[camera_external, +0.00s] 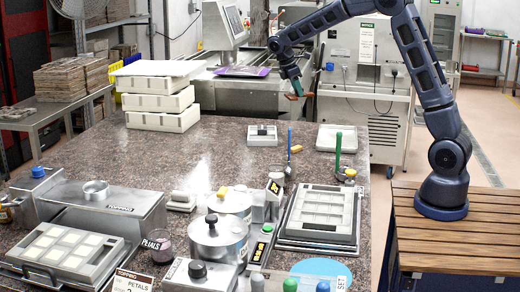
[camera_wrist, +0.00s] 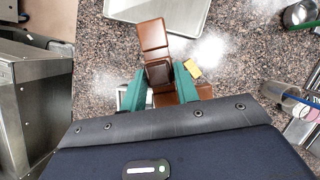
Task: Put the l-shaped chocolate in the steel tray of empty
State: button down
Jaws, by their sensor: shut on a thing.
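My gripper (camera_external: 297,86) is raised above the far right part of the speckled counter. Its teal fingers (camera_wrist: 160,88) are shut on the brown l-shaped chocolate (camera_wrist: 152,36), which shows as joined square blocks in the wrist view. The chocolate is a small brown shape (camera_external: 291,97) at the fingertips in the external view. A shallow pale metal-looking tray (camera_external: 337,138) lies flat at the counter's far right; its visible surface looks bare. A tray edge also shows at the top of the wrist view (camera_wrist: 190,27). I cannot read any label naming it empty.
A small white box (camera_external: 262,136) stands left of the tray. Green-handled (camera_external: 338,150) and blue-handled (camera_external: 289,145) tools stand upright in front. Stacked white moulds (camera_external: 160,100) are at the back left. Steel pots (camera_external: 218,240) and a framed mould (camera_external: 318,208) crowd the front. The counter's middle is clear.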

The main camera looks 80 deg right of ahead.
jog(key=s+d+m+y, duration=0.1)
jog(key=s+d+m, duration=0.2)
jog(key=s+d, duration=0.35)
jog(key=s+d+m+y, duration=0.1)
jog(key=s+d+m, duration=0.15)
jog(key=s, duration=0.65)
send_near(335, 139)
jog(key=x, duration=0.2)
jog(key=s+x, duration=0.1)
jog(key=x, duration=0.3)
jog(key=shift+s+d, duration=0.25)
jog(key=shift+f, duration=0.1)
jog(key=c, duration=1.1)
grip_release()
jog(key=shift+o, duration=0.2)
